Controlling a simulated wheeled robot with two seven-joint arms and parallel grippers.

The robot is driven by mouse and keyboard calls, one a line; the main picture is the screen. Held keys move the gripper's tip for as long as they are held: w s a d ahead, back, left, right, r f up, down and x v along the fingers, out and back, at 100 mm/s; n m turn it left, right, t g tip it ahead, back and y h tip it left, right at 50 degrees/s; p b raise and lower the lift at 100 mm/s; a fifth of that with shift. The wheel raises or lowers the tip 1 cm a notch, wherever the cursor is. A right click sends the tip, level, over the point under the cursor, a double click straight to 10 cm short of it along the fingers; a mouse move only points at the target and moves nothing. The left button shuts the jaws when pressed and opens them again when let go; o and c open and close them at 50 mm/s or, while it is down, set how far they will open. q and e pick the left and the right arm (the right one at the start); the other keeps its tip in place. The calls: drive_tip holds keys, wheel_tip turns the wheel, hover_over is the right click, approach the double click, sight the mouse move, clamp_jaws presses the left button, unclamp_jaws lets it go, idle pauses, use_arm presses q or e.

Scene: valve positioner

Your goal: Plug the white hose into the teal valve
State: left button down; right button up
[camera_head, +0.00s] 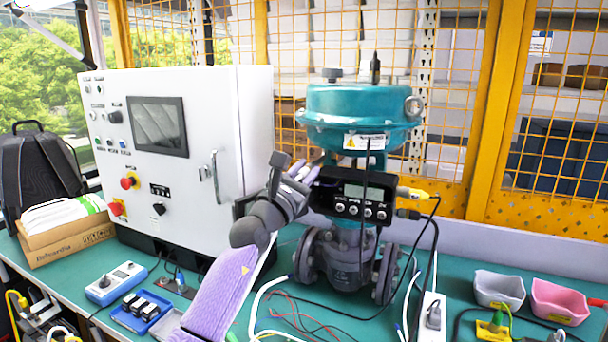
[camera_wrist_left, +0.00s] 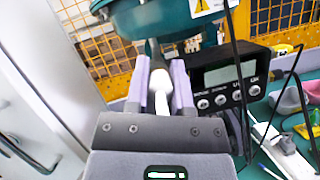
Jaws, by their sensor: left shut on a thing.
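The teal valve (camera_head: 358,108) stands upright at the back of the table, its teal top above a grey flanged body (camera_head: 345,262). Its teal underside shows at the top of the left wrist view (camera_wrist_left: 190,17). My left gripper (camera_head: 305,178) is at the valve's left side, beside the black display box. In the left wrist view its purple fingers (camera_wrist_left: 160,84) are shut on the white end of the hose (camera_wrist_left: 161,100). The tip points toward a grey fitting under the teal part; whether they touch is unclear. White hose (camera_head: 256,302) also shows below my arm. My right gripper is out of view.
The black display box (camera_head: 354,196) with cables is on the valve's front. A white control cabinet (camera_head: 190,160) stands close left. A white power strip (camera_head: 432,318), grey bin (camera_head: 499,290) and pink bin (camera_head: 559,302) lie right. Loose wires cross the front.

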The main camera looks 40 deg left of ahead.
use_arm(q)
drive_tip(key=shift+c, duration=2)
unclamp_jaws()
drive_tip(key=v, duration=1)
drive_tip(key=shift+p, duration=0.35)
